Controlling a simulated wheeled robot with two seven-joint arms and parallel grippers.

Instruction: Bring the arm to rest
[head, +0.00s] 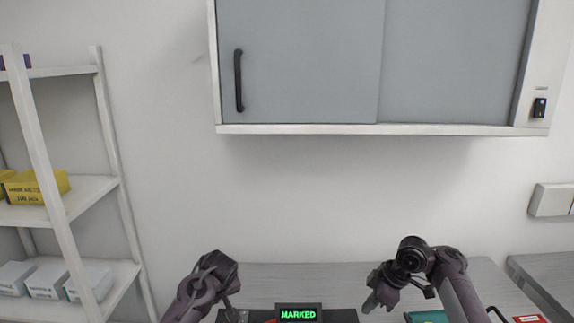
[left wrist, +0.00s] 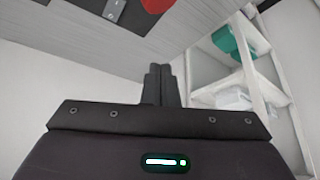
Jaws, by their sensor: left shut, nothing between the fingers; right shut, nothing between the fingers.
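My left gripper (head: 231,302) is at the lower left of the head view, over the near part of the grey table (head: 330,275). In the left wrist view its two dark fingers (left wrist: 158,75) are together with nothing between them. My right gripper (head: 371,303) points down at the lower right of the head view, right of the display. Its fingers are closed and hold nothing that I can see. A dark unit with a small display (head: 298,314) reading "MARKED" in green sits at the bottom edge between the grippers; most of it is cut off.
A grey wall cabinet (head: 300,60) hangs above the table. A white shelf rack (head: 95,190) with yellow and white boxes stands at left. A teal object (head: 428,316) lies by my right arm. A red object (left wrist: 155,5) shows in the left wrist view. The table's back is clear.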

